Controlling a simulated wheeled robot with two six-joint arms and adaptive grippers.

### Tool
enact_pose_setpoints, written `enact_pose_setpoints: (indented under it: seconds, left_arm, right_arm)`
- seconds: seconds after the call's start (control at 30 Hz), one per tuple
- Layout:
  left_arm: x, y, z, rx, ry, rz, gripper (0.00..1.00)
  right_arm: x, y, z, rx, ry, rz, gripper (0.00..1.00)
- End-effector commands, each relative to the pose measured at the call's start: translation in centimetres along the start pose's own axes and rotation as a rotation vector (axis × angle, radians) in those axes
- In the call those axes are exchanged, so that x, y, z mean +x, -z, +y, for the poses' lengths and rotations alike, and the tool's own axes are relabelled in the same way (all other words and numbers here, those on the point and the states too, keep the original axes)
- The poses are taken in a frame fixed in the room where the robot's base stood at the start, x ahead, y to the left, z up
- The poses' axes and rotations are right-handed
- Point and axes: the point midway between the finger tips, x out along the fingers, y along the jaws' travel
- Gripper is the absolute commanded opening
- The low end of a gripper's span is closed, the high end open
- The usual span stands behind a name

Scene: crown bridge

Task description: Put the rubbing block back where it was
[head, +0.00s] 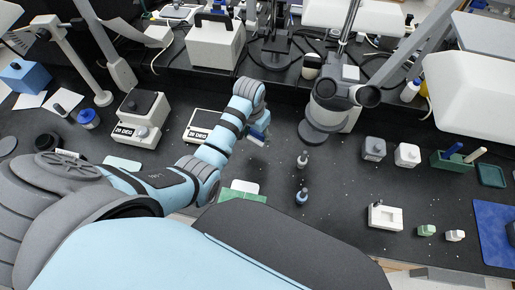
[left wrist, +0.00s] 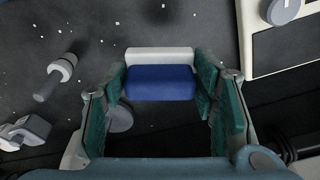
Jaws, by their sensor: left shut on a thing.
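The rubbing block (left wrist: 160,82), a blue body with a white layer along one side, is between the two green-padded fingers of my left gripper (left wrist: 162,72) in the left wrist view. My left gripper is shut on it. In the head view, my left gripper (head: 258,133) holds it above the dark bench, left of the microscope; only a small blue part of the block shows there. The bench surface lies below it, and the block looks clear of other things. My right gripper cannot be made out.
Two small bottles (head: 302,197) stand right of my left gripper. A microscope (head: 325,105) stands behind them. A scale (head: 201,126) is to the left. A green mat (head: 241,195) lies nearer me. White specks dot the open bench at centre right.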

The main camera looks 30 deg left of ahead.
Motion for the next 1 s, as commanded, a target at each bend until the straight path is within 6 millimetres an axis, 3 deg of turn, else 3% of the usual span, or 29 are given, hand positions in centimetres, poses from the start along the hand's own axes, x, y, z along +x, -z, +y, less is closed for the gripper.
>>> enact_pose_setpoints:
  seconds: [0.03,0.1,0.4,0.77,0.8,0.9,1.0]
  left_arm:
    - [2.0,-0.4,0.1,0.001,-0.001,-0.004,0.23]
    - [3.6,-0.6,0.1,0.001,-0.001,-0.003,0.23]
    - [8.4,-1.3,0.1,0.002,-0.001,0.000,0.23]
    - [8.7,-1.3,0.1,0.002,-0.001,0.000,0.23]
    - [8.7,-1.3,0.1,0.002,-0.001,0.000,0.57]
    - [8.7,-1.3,0.1,0.002,-0.001,0.000,0.73]
    - [8.7,-1.3,0.1,0.002,-0.001,0.000,0.73]
  right_arm:
    - [0.9,0.0,-0.1,0.000,0.000,0.001,0.74]
    - [1.3,-0.1,-0.1,0.000,0.000,0.001,0.74]
    - [2.9,-0.3,-0.2,0.000,-0.001,-0.001,0.74]
    - [2.9,-0.4,-0.2,0.000,-0.001,-0.003,0.74]
    - [2.8,-0.4,-0.2,0.000,-0.001,-0.003,0.74]
    - [2.8,-0.5,-0.2,0.000,-0.001,-0.004,0.74]
    - [2.8,-0.5,-0.2,0.000,-0.001,-0.004,0.74]
